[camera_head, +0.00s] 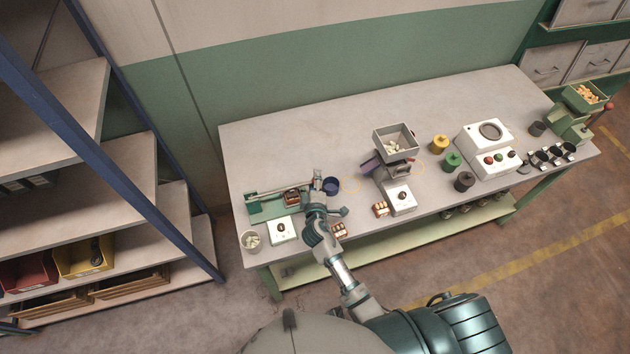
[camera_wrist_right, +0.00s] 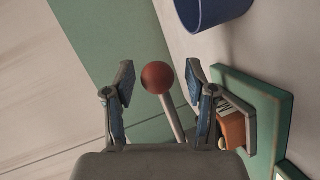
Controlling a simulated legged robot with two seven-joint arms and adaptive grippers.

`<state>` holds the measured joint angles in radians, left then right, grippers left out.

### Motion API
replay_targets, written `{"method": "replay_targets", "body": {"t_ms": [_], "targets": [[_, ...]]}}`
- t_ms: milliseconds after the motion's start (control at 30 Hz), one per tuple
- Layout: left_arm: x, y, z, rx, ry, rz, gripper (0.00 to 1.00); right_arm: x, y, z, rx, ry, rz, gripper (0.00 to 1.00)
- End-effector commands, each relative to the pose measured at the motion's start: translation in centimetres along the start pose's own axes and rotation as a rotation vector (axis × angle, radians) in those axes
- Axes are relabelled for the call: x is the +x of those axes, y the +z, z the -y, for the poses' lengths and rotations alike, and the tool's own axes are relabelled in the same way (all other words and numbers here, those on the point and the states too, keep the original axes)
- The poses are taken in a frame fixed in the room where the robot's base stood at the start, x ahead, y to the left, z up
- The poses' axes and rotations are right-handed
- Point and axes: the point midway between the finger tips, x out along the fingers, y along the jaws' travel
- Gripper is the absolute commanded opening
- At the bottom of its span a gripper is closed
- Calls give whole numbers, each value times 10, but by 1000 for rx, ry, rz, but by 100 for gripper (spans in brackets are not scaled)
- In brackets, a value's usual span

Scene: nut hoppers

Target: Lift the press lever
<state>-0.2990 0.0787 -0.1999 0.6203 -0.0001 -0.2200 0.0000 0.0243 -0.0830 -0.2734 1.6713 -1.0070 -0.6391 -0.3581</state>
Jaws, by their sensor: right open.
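The press (camera_head: 262,211) is a green fixture at the left end of the table, with a long pale lever (camera_head: 278,187) lying nearly flat along it. In the right wrist view the lever (camera_wrist_right: 172,117) ends in a red ball knob (camera_wrist_right: 157,77). My right gripper (camera_head: 318,184) is at the lever's right end. It is open, and in the wrist view the knob shows between its two blue-padded fingertips, with gaps on both sides. In the head view the gripper hides the knob. My left gripper is not in view.
A dark blue cup (camera_head: 331,185) stands close to the right gripper. A white control box (camera_head: 283,230) and a cup of pale pieces (camera_head: 250,241) are in front of the press. A hopper (camera_head: 396,140) stands mid-table. The table's back left (camera_head: 290,135) is clear.

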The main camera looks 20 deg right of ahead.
Motion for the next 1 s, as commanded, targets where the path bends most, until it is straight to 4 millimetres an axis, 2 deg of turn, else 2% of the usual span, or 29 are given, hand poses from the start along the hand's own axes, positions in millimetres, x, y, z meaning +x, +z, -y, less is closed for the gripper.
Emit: {"method": "replay_targets", "body": {"t_ms": [300, 500, 533, 767, 1000], "targets": [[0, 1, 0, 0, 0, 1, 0, 3, 0, 0, 1, 0, 0, 56], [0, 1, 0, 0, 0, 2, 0, 3, 0, 0, 1, 0, 0, 6], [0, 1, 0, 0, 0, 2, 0, 3, 0, 0, 1, 0, 0, 0], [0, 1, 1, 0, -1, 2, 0, 3, 0, 0, -2, -1, 1, 0], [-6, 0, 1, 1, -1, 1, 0, 3, 5, -8, -29, 9, 7, 0]]}}
